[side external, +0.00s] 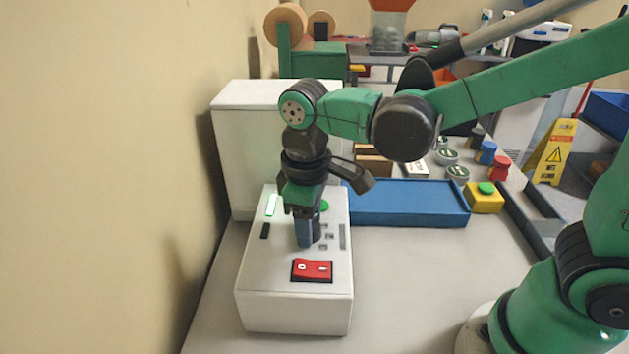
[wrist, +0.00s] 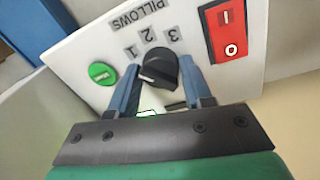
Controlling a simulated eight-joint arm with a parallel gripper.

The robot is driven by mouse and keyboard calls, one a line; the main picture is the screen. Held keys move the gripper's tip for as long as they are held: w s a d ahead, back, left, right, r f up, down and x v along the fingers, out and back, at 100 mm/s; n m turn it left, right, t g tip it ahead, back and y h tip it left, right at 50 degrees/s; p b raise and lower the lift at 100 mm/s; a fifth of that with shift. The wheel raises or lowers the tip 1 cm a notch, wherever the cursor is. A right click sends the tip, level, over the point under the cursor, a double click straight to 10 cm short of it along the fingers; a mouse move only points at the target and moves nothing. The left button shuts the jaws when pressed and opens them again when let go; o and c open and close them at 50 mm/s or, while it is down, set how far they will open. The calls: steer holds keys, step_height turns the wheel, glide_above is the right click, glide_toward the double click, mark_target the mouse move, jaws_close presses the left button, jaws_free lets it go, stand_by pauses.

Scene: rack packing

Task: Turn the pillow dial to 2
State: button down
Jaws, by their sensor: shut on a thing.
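I cannot tell for sure which number the dial points to. In the side view my gripper (side external: 305,238) points down onto the top of the white control box (side external: 295,300) and hides the dial.
A red rocker switch (side external: 312,270) and a green button (wrist: 102,73) are close to the dial. A tall white housing (side external: 235,140) stands behind the box. A blue tray (side external: 410,203) and a yellow box with a green button (side external: 484,200) are to the right. A wall is at left.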

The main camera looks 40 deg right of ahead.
steer(key=m, duration=0.4)
steer(key=shift+a+m+g, duration=0.1)
steer(key=shift+m+g, duration=0.2)
steer(key=shift+m, duration=1.9)
steer(key=shift+c, duration=1.9)
jaws_free()
steer(key=shift+w+a+r, duration=0.1)
steer(key=shift+a+r, duration=0.05)
steer(key=shift+r, duration=2.65)
